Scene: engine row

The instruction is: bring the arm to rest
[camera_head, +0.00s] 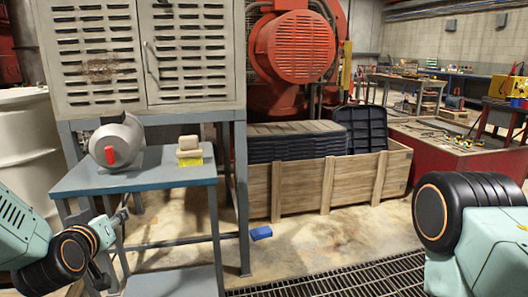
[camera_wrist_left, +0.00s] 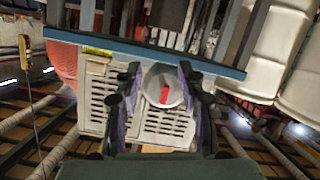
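My left arm comes in at the lower left of the head view. Its gripper (camera_head: 118,218) is beside the front left of a blue-grey metal table (camera_head: 120,179), below the top's level. In the left wrist view the two fingers of this gripper (camera_wrist_left: 162,98) stand apart with nothing between them touching. A grey round machine part with a red tab (camera_head: 122,143) stands on the table; it also shows beyond the fingers in the left wrist view (camera_wrist_left: 165,84). My right arm shows at the lower right, but its gripper is out of view.
A tan block on a yellow base (camera_head: 189,152) sits on the table's right. A louvred metal cabinet (camera_head: 140,50) rises behind. A wooden crate (camera_head: 300,188) with black bins stands on the floor. A small blue object (camera_head: 261,233) lies near a floor grating (camera_head: 340,280).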

